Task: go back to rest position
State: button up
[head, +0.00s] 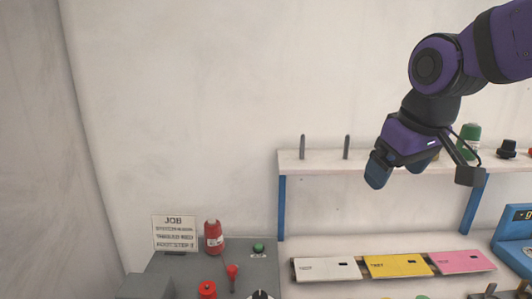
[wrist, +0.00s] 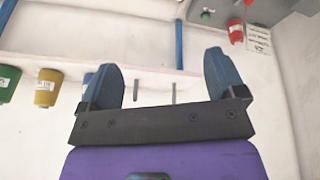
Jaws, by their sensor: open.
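My gripper (head: 392,172) hangs in the air in front of the shelf at the right of the head view, with its blue fingers pointing down and to the left. In the wrist view my gripper (wrist: 174,80) has its two blue fingers wide apart with nothing between them. It is open and empty, and touches nothing that I can see. My purple arm reaches in from the upper right of the head view.
A white shelf (head: 310,165) on blue posts holds two upright pegs and a green spool (head: 469,136). Below lie white (head: 326,269), yellow (head: 397,266) and pink (head: 461,261) cards. A red spool (head: 213,237) and job sign (head: 175,233) stand on the grey bench (head: 185,265) at left.

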jog(key=s+d+f+m+t, duration=0.1)
jog(key=s+d+m, duration=0.3)
jog(key=s+d, duration=0.4)
jog(key=s, duration=0.4)
jog(key=shift+s+d+m+h, duration=0.2)
jog(key=shift+d+m+h, duration=0.05)
jog(key=shift+m+h, duration=0.05)
jog(key=shift+f, duration=0.1)
dwell(1.1)
